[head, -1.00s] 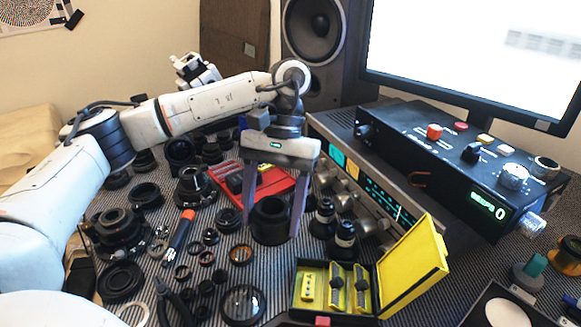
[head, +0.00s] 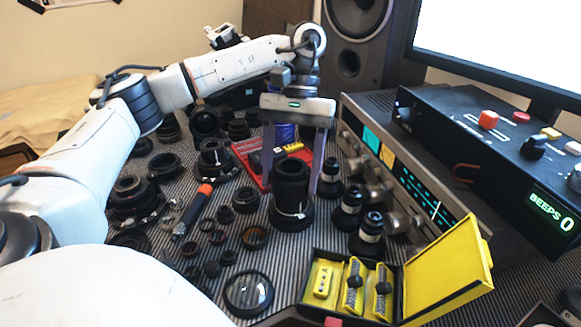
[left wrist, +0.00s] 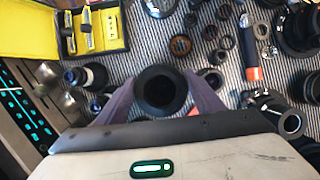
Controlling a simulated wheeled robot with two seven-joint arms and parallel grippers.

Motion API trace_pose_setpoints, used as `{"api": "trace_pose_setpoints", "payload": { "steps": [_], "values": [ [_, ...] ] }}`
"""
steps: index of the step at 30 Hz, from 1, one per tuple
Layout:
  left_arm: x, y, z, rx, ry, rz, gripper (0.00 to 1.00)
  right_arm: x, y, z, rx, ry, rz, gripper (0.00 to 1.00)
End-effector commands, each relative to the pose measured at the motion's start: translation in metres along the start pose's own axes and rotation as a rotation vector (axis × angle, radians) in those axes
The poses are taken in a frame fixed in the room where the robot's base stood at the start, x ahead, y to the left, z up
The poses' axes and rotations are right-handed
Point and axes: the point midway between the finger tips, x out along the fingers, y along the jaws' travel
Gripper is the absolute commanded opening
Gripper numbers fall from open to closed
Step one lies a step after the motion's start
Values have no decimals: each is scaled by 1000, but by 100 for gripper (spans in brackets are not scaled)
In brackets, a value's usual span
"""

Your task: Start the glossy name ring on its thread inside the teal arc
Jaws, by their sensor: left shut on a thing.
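A tall black lens barrel (head: 291,185) stands upright on a wider dark ring-shaped base (head: 290,217), with small white marks low on its side. My left gripper (head: 292,178) comes down from above with one finger on each side of the barrel and is shut on it. In the left wrist view the barrel (left wrist: 160,92) shows as a dark round opening between the two fingers (left wrist: 160,84). I cannot single out the glossy name ring, and no teal arc is readable on the barrel. My right gripper is not in view.
Several loose rings and lens parts lie left of the barrel, with an orange-tipped tool (head: 193,212). A red tray (head: 247,160) is behind. Small lenses (head: 351,207) stand close on the right. An open yellow case (head: 440,270) and a glass disc (head: 248,293) are in front.

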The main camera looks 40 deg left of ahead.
Motion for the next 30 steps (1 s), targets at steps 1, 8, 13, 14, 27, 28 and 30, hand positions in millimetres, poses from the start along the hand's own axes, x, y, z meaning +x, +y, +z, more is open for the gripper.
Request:
{"api": "trace_pose_setpoints", "payload": {
  "steps": [1, 8, 13, 14, 27, 28, 30],
  "values": [
    [7, 0, -2, 1, -1, -1, 40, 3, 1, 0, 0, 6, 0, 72],
    [22, 1, -9, 2, 0, -1, 40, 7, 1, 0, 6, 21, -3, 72],
    [26, 1, -11, 3, 1, 0, 40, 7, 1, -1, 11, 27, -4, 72],
    [27, 1, -11, 3, 1, 0, 40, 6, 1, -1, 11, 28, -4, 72],
    [32, 1, -11, 2, 0, -1, 40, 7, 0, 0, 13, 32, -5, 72],
    [32, 1, -11, 2, 0, -1, 40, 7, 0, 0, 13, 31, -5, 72],
    [31, 1, -11, 2, 0, -1, 40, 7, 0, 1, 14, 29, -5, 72]
  ]
}}
